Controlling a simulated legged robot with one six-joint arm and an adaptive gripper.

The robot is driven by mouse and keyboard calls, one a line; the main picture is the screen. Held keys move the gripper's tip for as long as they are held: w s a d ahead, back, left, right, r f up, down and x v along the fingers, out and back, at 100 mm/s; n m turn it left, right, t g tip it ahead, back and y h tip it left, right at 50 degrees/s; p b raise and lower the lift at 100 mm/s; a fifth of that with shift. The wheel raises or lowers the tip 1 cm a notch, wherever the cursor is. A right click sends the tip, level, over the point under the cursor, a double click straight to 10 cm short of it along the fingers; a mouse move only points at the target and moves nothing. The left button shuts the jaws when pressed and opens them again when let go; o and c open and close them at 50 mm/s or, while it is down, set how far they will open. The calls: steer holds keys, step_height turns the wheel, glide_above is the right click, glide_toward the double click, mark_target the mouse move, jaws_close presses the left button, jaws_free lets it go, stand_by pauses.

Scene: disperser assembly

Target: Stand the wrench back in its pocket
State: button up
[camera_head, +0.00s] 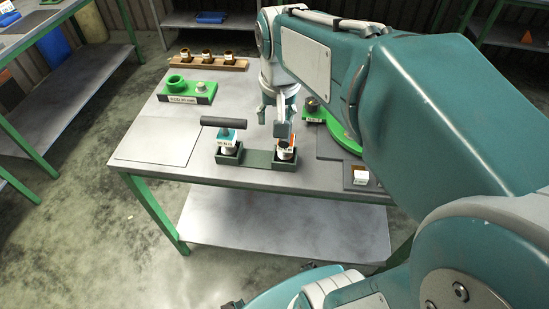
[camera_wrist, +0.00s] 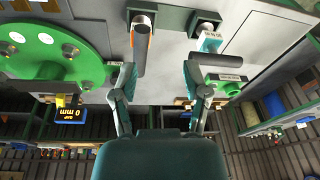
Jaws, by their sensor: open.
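A tool with a black crossbar handle (camera_head: 223,122) and a labelled body stands upright at the left pocket of the dark green holder (camera_head: 257,157); I take it for the wrench. At the right pocket is a white-labelled piece (camera_head: 286,153) with a brown rim and an orange strip. My gripper (camera_head: 278,118) is above and behind this right piece, pointing down. In the wrist view my gripper (camera_wrist: 159,66) has its fingers spread with nothing between them. A dark cylinder with an orange edge (camera_wrist: 143,42) lies ahead, and a cyan labelled piece (camera_wrist: 209,42) is to its right.
A green block (camera_head: 187,92) and a wooden rack with several brown cups (camera_head: 207,60) stand at the back left.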

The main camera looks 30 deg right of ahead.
steer(key=s+a+f+n+t, duration=0.1)
steer(key=s+a+n+t, duration=0.2)
steer(key=s, duration=0.8)
steer(key=a+n, duration=0.1)
steer(key=a, duration=0.1)
steer(key=shift+a+f, duration=0.2)
steer(key=shift+a, duration=0.1)
stand_by(0.4)
